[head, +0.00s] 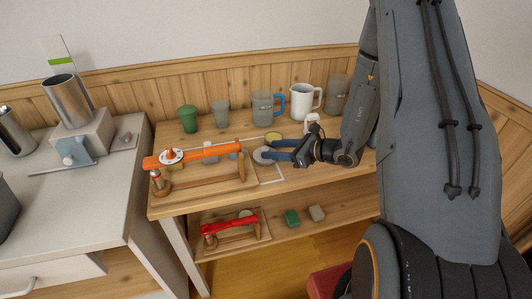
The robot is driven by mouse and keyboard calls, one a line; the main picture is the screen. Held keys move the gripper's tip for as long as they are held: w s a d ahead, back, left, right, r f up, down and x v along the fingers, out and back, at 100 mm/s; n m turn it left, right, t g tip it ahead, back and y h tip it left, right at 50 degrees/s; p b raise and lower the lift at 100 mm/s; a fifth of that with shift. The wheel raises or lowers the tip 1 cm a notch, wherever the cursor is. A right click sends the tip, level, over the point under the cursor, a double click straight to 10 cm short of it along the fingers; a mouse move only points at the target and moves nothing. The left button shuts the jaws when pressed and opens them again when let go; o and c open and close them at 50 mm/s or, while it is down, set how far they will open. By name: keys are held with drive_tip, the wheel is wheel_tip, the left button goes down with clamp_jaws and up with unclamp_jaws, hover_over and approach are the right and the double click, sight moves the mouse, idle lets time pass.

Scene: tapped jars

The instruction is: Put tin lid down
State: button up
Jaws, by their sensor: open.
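A round grey disc, which looks like the tin lid (259,156), lies on the wooden shelf top at the fingertips of my gripper (268,149). My gripper reaches in from the right with its two blue fingers apart. One finger passes close to the disc; I cannot tell whether they touch. A small round thing with a yellowish top (273,135) stands just behind the fingers. White lines (270,183) mark an area on the shelf top in front of the disc.
An orange-handled device (205,153) stands on a wooden board left of the disc. A green cup (188,118), a grey cup (221,114), a blue-handled jug (264,106) and a white jug (303,101) stand behind. A red-handled device (230,226) is on the lower shelf.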

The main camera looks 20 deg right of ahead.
sight(266, 149)
drive_tip(key=p+x, duration=0.1)
drive_tip(key=x, duration=0.3)
drive_tip(key=shift+c, duration=0.3)
clamp_jaws()
drive_tip(key=shift+r, duration=0.1)
